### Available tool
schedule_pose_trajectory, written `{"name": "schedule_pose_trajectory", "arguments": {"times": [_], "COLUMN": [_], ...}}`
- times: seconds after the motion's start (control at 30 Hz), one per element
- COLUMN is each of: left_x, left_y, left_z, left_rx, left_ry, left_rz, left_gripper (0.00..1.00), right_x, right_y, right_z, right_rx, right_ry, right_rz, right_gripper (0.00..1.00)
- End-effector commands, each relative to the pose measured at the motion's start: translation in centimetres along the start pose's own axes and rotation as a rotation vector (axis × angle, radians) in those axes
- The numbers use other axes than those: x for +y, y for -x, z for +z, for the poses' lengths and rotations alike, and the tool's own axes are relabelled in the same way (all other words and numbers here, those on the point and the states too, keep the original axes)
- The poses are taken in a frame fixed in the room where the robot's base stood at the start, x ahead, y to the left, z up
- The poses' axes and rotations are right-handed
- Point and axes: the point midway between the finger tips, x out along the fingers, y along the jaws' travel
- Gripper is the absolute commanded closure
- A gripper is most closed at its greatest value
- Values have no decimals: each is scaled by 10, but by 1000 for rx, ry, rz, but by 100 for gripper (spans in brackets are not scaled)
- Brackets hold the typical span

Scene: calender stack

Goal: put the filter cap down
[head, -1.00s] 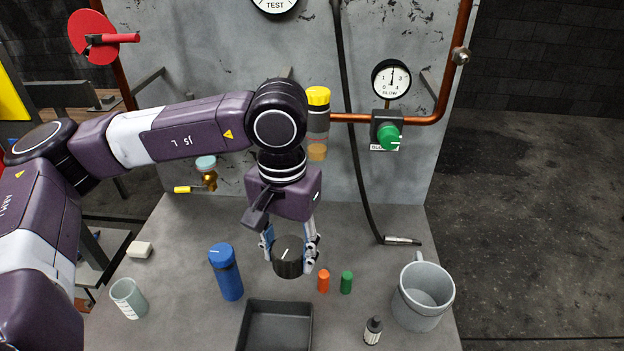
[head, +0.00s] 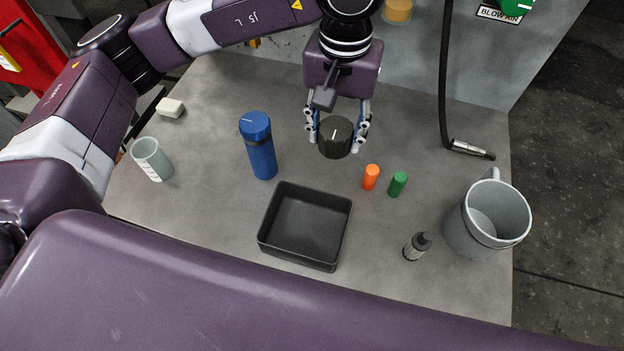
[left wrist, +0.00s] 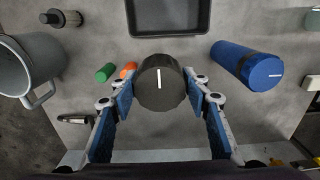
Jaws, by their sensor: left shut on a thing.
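The filter cap (head: 336,138) is a dark round knob-like piece with a white line on its top. My left gripper (head: 337,132) is shut on it, with one finger on each side. In the left wrist view the cap (left wrist: 160,84) sits between the blue-padded fingertips of the gripper (left wrist: 161,92). The cap is over the back middle of the grey table (head: 215,215); I cannot tell whether its underside touches the table. My right gripper is not in view.
A black tray (head: 262,242) stands in front of the cap. A blue bottle (head: 260,155) is to its left. An orange cylinder (head: 370,178), a green cylinder (head: 397,184), a small dark bottle (head: 415,247) and a grey jug (head: 462,238) are to its right. A beaker (head: 150,160) stands far left.

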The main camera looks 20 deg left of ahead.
Motion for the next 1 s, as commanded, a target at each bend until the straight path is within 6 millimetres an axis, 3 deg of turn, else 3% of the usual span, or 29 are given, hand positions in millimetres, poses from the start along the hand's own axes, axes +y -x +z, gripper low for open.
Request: {"name": "schedule_pose_trajectory", "arguments": {"times": [0.17,0.4,0.6,1.0], "left_x": [-1,-1,-1,-1], "left_y": [-48,-105,-126,-169], "left_z": [2,2,0,1], "left_rx": [-8,-5,-1,-1], "left_ry": [0,0,1,-2], "left_rz": [-2,-2,0,-1], "left_gripper": [81,81,81,81], "right_x": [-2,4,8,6], "right_y": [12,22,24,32], "right_z": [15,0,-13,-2], "right_rx": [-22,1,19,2], "right_ry": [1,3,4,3], "right_rz": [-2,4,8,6], "right_gripper": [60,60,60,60]}}
